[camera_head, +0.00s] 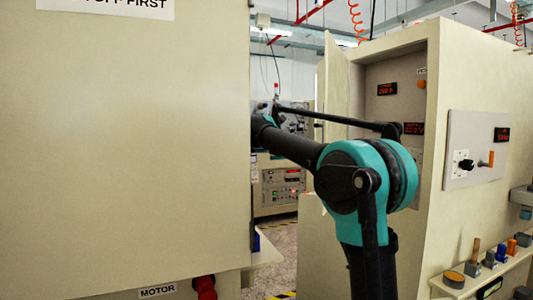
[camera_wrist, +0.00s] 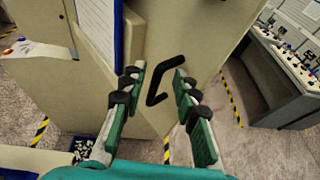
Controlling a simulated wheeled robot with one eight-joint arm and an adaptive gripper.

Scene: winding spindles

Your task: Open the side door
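In the wrist view, a beige side door (camera_wrist: 190,35) carries a bent black handle (camera_wrist: 155,88). My gripper (camera_wrist: 159,73) is open, with one green-padded finger on each side of the handle in the picture. The handle shows in the gap between the fingers, and I see no contact. How far the fingertips are from the door is hard to tell. In the head view my arm reaches behind a large beige panel, which hides my gripper and the handle.
The large beige panel (camera_head: 140,150) fills the left of the head view. A cabinet with displays and knobs (camera_head: 470,100) stands right. In the wrist view, a blue-edged white sheet (camera_wrist: 97,22) is left of the handle, and a console (camera_wrist: 290,65) stands right across open floor.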

